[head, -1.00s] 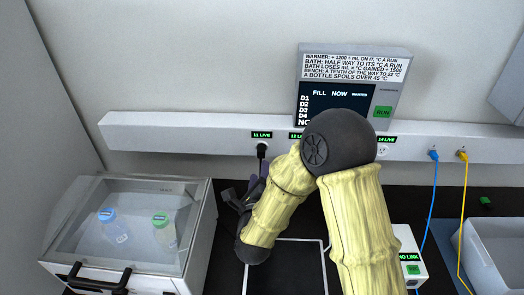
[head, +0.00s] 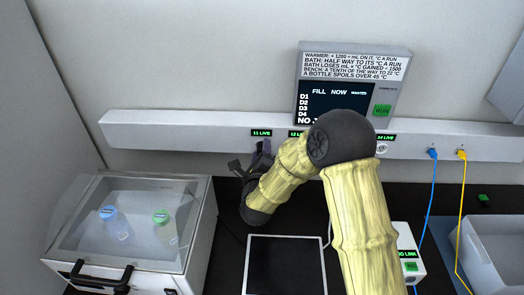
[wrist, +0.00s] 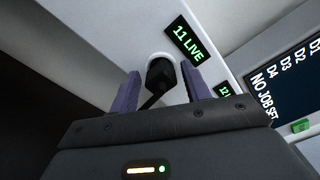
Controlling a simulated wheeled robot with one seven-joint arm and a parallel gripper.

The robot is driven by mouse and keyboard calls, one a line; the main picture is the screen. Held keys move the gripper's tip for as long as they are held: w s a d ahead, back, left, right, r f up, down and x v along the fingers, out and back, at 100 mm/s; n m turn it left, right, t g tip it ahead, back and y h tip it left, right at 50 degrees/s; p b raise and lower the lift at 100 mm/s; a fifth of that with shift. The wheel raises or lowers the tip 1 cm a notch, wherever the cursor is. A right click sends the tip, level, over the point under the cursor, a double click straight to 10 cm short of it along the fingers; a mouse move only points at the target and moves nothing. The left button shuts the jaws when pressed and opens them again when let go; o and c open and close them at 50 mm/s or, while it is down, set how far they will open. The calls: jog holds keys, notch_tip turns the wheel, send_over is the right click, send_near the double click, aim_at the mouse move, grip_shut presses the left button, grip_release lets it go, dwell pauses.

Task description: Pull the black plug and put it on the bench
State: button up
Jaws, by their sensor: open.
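The black plug (wrist: 160,74) sits in the socket under the "11 LIVE" label (wrist: 189,41) on the wall rail, its cord running down toward my gripper. My gripper (wrist: 161,84) is open, with one purple finger on each side of the plug. I cannot tell whether either finger touches it. In the head view my gripper (head: 263,150) is up at the rail below the "11 LIVE" label and mostly hides the plug. The black bench (head: 228,225) lies below the rail.
A clear-lidded box (head: 135,225) with two bottles stands at left. A dark framed plate (head: 285,265) lies on the bench. Blue (head: 432,200) and yellow (head: 462,200) cords hang at right, near a grey bin (head: 500,250). A screen unit (head: 350,85) stands above the rail.

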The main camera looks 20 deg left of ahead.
grip_shut()
jog(key=shift+s+f+b, duration=0.1)
jog(key=shift+b, duration=0.2)
jog(key=shift+s+d, duration=0.15)
jog(key=shift+s, duration=0.1)
dwell(0.5)
jog(key=shift+s+b, duration=0.15)
jog(key=shift+b, duration=0.25)
